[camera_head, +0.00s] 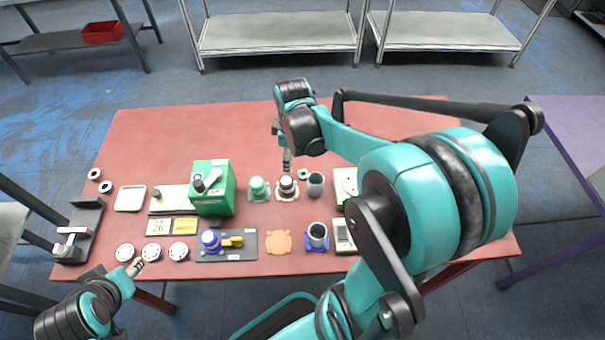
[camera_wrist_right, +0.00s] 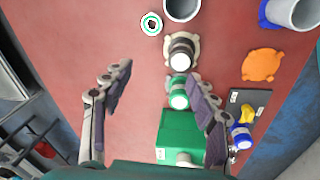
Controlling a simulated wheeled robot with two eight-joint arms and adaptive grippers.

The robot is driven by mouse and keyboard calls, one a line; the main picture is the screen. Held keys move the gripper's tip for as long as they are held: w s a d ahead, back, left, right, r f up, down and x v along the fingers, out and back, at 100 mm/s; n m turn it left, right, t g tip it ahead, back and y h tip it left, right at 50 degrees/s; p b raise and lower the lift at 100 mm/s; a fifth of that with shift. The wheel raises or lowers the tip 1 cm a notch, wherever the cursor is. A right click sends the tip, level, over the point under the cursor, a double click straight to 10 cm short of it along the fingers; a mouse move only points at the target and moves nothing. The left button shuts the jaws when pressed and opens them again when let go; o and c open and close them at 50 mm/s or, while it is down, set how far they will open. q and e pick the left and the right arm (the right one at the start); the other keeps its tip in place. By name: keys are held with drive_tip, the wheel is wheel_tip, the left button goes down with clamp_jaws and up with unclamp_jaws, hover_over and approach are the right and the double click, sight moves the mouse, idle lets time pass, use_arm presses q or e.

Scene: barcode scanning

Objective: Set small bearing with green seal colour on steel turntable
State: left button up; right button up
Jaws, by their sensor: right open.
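The small bearing with a green seal (camera_head: 303,174) lies flat on the red table near its middle. In the right wrist view it is a pale ring with a green band and dark centre (camera_wrist_right: 151,23), beyond the fingertips. A dark and steel-coloured round stand on a beige base (camera_head: 287,188) looks like the steel turntable. It also shows in the right wrist view (camera_wrist_right: 181,52). My right gripper (camera_head: 287,161) is open and empty, above and just behind that stand. My left gripper (camera_head: 136,266) is at the front left edge, too small to read.
A green-bodied stand (camera_head: 258,188) and a green box (camera_head: 212,190) stand left of the steel one. Grey cups (camera_head: 316,183) (camera_head: 317,236) stand to the right. An orange plate (camera_head: 279,243) lies in front. The table's back strip is clear.

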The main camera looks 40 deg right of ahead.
sight(303, 174)
drive_tip(key=d+f+n, duration=0.1)
drive_tip(key=w+d+f+n+g, duration=0.1)
drive_tip(key=d+f, duration=0.1)
drive_tip(key=w+d+f+n, duration=0.1)
drive_tip(key=d+f, duration=0.1)
drive_tip(key=shift+f+g, duration=0.2)
drive_tip(key=shift+g, duration=0.2)
wheel_tip(303, 174, down, 3)
drive_tip(key=shift+s+r+b, duration=0.15)
drive_tip(key=shift+b, duration=0.3)
drive_tip(key=f+b, duration=0.2)
drive_tip(key=f, duration=0.3)
drive_tip(key=shift+s+f+b, duration=0.15)
drive_tip(key=shift+s+b, duration=0.05)
drive_tip(key=shift+b, duration=0.1)
drive_tip(key=shift+c, duration=0.7)
clamp_jaws()
